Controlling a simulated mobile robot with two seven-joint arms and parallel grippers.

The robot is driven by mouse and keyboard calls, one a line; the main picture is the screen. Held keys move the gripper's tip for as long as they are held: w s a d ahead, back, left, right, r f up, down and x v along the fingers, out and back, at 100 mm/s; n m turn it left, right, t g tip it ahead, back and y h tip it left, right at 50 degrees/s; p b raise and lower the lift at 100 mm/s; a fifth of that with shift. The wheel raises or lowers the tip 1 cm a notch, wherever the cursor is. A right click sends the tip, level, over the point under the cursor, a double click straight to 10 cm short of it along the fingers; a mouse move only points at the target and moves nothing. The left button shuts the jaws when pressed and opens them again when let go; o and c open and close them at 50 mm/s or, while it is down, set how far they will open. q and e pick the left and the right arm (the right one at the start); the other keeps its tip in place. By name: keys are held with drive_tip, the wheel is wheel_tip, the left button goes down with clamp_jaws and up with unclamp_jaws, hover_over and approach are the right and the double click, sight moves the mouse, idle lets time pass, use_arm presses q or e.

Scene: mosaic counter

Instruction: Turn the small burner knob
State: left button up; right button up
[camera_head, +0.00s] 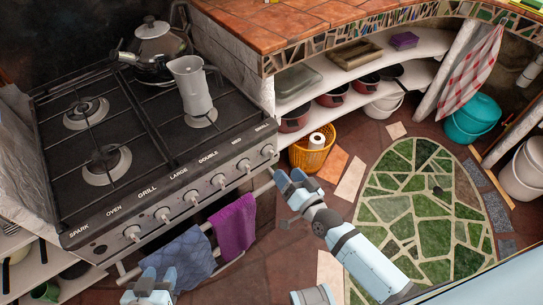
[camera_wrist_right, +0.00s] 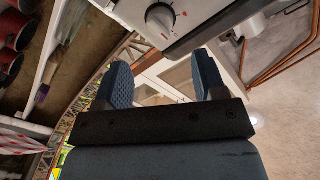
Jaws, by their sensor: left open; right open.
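The small burner knob (camera_head: 268,151) is the rightmost knob on the stove's front panel, under the label "SMALL". My right gripper (camera_head: 290,179) is open and empty, just below and to the right of this knob, apart from it. My left gripper (camera_head: 158,275) is open and empty at the bottom, in front of the blue towel.
The stove (camera_head: 145,130) carries a kettle (camera_head: 158,42) and a grey jug (camera_head: 193,88). A blue towel (camera_head: 178,262) and a purple towel (camera_head: 234,228) hang on the front rail. A yellow basket (camera_head: 300,158) stands on the floor beside the stove.

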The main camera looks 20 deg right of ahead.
sight(273, 156)
drive_tip(key=x, duration=0.8)
drive_tip(key=shift+w+a+b, duration=0.15)
drive_tip(key=shift+w+b, duration=0.15)
drive_tip(key=shift+b, duration=0.05)
drive_tip(key=c, duration=0.9)
